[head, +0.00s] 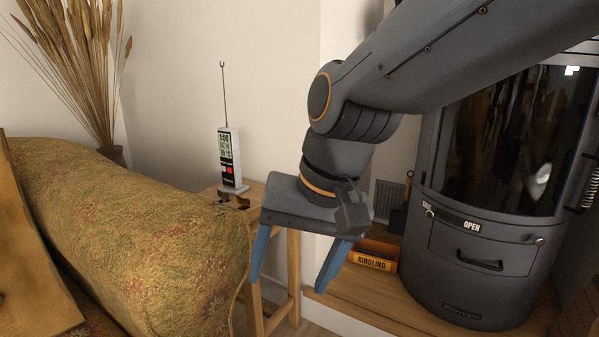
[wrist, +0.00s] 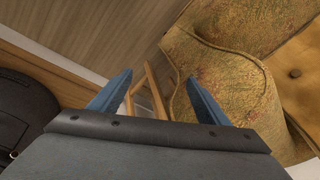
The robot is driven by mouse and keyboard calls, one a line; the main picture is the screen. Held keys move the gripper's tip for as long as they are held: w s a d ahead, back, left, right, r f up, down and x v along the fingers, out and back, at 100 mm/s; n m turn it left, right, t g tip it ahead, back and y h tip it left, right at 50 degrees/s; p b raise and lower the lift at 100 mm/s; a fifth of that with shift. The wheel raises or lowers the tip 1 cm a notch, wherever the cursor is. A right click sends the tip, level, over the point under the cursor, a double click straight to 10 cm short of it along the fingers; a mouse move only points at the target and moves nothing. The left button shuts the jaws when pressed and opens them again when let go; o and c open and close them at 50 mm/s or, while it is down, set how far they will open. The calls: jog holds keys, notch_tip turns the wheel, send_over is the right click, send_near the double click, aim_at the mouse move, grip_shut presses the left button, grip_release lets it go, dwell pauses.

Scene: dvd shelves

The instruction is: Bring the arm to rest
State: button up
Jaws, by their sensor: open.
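My gripper (head: 291,272) hangs from my grey arm in the middle of the head view, fingers pointing down. Its two blue fingers are wide apart with nothing between them. In the wrist view my gripper (wrist: 160,95) also shows both blue fingers spread, with floor and the wooden legs of a small table beyond. The gripper is in front of the small wooden table (head: 256,190), between the sofa and the stove. The arm is bent and partly covers the stove.
A white device with an aerial (head: 230,160) stands on the small table. A patterned sofa (head: 150,220) is at left, with dried grass (head: 80,60) behind. A dark stove (head: 480,260) stands at right on a wooden platform, beside an orange kindling box (head: 372,262).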

jog(key=s+f+n+g+h+p, duration=0.1)
jog(key=s+f+n, duration=0.2)
jog(key=s, duration=0.2)
jog(key=s+f+n+g, duration=0.1)
jog(key=s+f+n, duration=0.2)
jog(key=s, duration=0.2)
jog(key=d+r+m+p, duration=0.2)
jog(key=d+r+p, duration=0.5)
jog(key=p, duration=0.5)
jog(key=d+r+m+h+p, duration=0.1)
jog(key=d+r+p, duration=0.5)
jog(key=r+p, duration=0.6)
jog(key=d+r+m+h+p, duration=0.1)
jog(key=d+r+m+p, duration=0.2)
jog(key=d+r+p, duration=0.4)
notch_tip(320, 180, up, 3)
jog(key=p, duration=0.7)
jog(key=shift+d+m, duration=0.3)
